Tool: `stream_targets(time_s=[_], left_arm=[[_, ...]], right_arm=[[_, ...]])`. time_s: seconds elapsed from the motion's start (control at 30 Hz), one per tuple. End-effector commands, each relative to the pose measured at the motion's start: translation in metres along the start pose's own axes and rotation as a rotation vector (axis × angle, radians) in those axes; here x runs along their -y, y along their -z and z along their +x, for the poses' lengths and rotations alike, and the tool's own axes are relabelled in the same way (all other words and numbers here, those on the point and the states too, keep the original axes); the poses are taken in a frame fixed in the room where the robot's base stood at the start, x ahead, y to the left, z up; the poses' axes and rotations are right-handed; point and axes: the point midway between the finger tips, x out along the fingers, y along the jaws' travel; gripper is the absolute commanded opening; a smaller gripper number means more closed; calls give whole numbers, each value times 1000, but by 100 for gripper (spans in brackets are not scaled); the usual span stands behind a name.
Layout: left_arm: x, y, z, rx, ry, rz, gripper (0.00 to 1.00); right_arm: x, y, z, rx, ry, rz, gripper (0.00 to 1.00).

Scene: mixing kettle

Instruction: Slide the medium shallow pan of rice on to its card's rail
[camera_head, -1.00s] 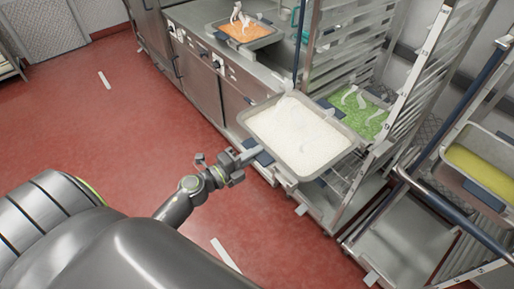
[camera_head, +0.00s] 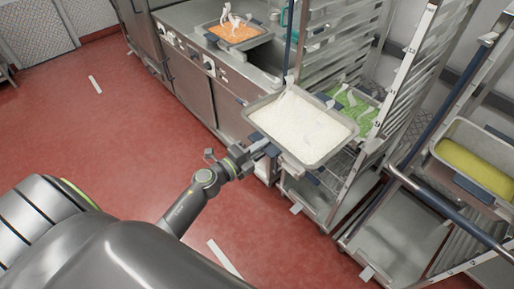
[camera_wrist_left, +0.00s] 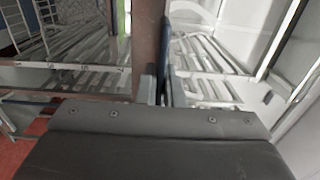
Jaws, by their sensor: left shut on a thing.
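The shallow pan of rice (camera_head: 301,127), a metal tray filled with white grains, is held out at the front of the tall rack (camera_head: 405,85). My left gripper (camera_head: 262,150) is shut on the pan's near left side, by a dark handle. In the left wrist view my fingers (camera_wrist_left: 158,88) meet at a dark upright strip, with slatted rails beyond. A pan of green food (camera_head: 352,108) sits in the rack behind the rice pan, partly hidden by it. I cannot tell whether the rice pan touches a rail. No card is readable. My right gripper is not in view.
A pan of orange food (camera_head: 234,32) stands on the steel counter (camera_head: 190,14) at the back. A deep pan of yellow food (camera_head: 474,166) is on a second rack or cart at the right. Blue-dark posts stand between them.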

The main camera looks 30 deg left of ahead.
Motion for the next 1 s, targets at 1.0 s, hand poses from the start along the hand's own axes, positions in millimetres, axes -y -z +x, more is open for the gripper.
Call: stream_targets(time_s=[1.0], left_arm=[[7, 2, 11, -4, 16, 0, 0]], right_arm=[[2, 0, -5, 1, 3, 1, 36]])
